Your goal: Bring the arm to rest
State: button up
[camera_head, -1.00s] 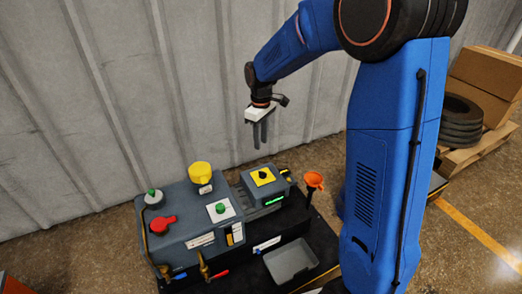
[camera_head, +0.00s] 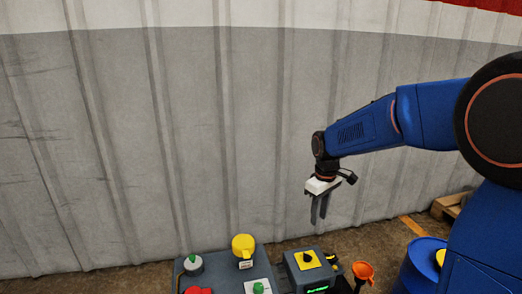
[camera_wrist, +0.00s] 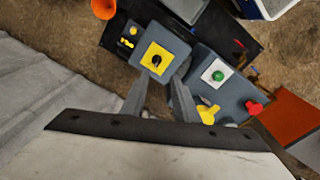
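My blue arm stretches in from the right in the head view, with its forearm bent to the left. My gripper (camera_head: 318,218) hangs from its end, fingers pointing down, above and apart from the grey control unit (camera_head: 212,268). In the wrist view, my gripper (camera_wrist: 161,88) shows two grey fingers with a clear gap and nothing between them. A box with a yellow plate and black knob (camera_wrist: 155,60) lies beyond the fingertips.
The unit carries a yellow knob (camera_head: 243,245), a red knob (camera_wrist: 253,107) and a green button (camera_wrist: 218,76). An orange funnel (camera_head: 363,271) and a blue drum (camera_head: 420,262) stand to the right. A ribbed wall (camera_head: 200,130) rises behind; the air left of my gripper is clear.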

jog(key=s+d+r+m+t, duration=0.1)
jog(key=s+d+r+m, duration=0.15)
jog(key=s, duration=0.55)
jog(key=s+d+r+m+t, duration=0.1)
jog(key=s+d+r, duration=0.1)
jog(key=s+r, duration=0.35)
jog(key=s+d+f+m+t, duration=0.1)
jog(key=s+m, duration=0.1)
jog(key=s, duration=0.7)
jog(key=s+d+f+m+t, duration=0.1)
jog(key=s+f+m, duration=0.1)
jog(key=s, duration=0.7)
jog(key=shift+f, duration=0.1)
